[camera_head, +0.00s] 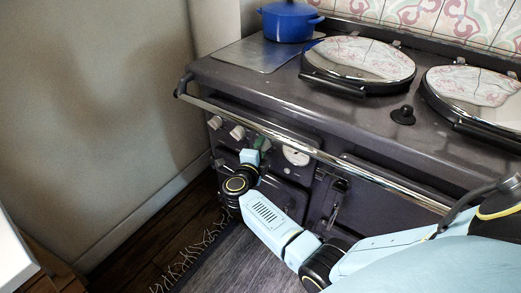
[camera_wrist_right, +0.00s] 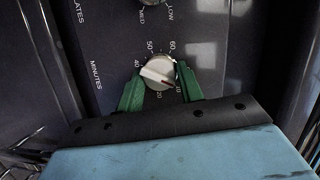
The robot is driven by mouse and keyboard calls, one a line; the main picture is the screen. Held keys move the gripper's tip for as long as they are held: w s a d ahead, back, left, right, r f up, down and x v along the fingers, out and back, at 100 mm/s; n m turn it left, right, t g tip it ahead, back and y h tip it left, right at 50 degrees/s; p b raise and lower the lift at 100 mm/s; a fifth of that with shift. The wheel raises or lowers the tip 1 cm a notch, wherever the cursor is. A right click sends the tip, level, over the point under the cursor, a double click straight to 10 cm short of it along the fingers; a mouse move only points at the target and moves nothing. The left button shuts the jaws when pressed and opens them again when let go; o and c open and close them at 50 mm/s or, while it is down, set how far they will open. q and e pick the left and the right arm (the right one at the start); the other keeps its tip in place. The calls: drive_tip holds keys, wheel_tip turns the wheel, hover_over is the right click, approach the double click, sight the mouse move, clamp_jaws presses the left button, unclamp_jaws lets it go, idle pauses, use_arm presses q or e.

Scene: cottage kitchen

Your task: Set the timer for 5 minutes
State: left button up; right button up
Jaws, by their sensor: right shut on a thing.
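The timer knob (camera_wrist_right: 156,70) is white and round with a raised grip bar and a red mark. It sits on the dark stove front beside the word MINUTES, with numbers around it. The red mark points to the lower right, near the partly hidden numbers; the exact minute is hard to read. My right gripper (camera_wrist_right: 159,79) is shut on the knob, one green finger on each side. In the head view my right gripper (camera_head: 262,144) reaches the stove front under the rail; the knob is hidden there. My left gripper is out of view.
The stove (camera_head: 270,88) has a metal rail (camera_head: 300,149) along its front, above my right wrist. Other white knobs (camera_head: 237,132) and a round gauge (camera_head: 296,155) are close by. A blue pot (camera_head: 289,22) stands on top. A fringed rug (camera_head: 225,262) lies on the floor.

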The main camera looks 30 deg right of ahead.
drive_tip(key=o, duration=1)
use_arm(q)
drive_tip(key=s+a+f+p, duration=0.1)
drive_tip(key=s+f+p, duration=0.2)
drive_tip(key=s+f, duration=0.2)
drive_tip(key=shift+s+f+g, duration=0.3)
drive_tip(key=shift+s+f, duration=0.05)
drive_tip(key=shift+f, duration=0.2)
use_arm(e)
drive_tip(key=shift+v, duration=6.75)
